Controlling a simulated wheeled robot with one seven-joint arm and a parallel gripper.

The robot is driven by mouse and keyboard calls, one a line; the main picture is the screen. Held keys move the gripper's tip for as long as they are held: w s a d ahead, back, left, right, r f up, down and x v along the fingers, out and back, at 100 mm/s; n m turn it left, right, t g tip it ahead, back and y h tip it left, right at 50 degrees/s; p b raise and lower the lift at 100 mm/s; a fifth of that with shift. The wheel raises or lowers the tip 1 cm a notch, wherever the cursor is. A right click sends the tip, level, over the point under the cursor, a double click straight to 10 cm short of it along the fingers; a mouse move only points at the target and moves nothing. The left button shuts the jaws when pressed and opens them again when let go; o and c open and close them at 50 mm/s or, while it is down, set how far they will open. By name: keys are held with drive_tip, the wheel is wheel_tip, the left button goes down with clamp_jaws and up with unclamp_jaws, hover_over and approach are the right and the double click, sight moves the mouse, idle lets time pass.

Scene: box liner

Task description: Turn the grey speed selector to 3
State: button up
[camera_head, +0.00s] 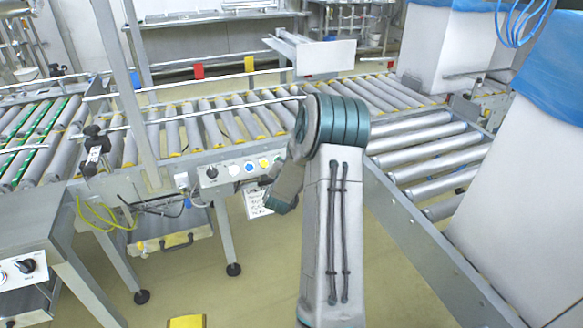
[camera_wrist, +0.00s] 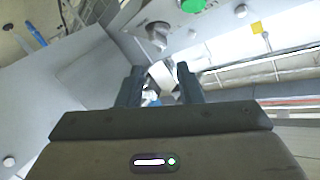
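The control panel (camera_head: 222,174) hangs on the front of the roller conveyor, left of my arm in the head view. It carries a dark knob (camera_head: 211,172), a white button, a blue button and a yellow button. In the wrist view, a grey knob (camera_wrist: 157,35) stands on the pale panel beyond my fingers. My gripper (camera_wrist: 160,80) has its two dark fingers apart, with a light grey block-like part (camera_wrist: 162,74) showing between them. I cannot tell whether the fingers touch it, or whether it is the speed selector. No selector numbers are readable.
A green button (camera_wrist: 193,4) is beyond the fingers at the top. A second panel with a dark knob (camera_head: 27,265) is at the lower left. Conveyor rollers (camera_head: 415,145) lie to the right; floor below is mostly clear.

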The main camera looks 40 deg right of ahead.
drive_tip(key=shift+v, duration=2.5)
drive_tip(key=shift+w+a+r, duration=0.1)
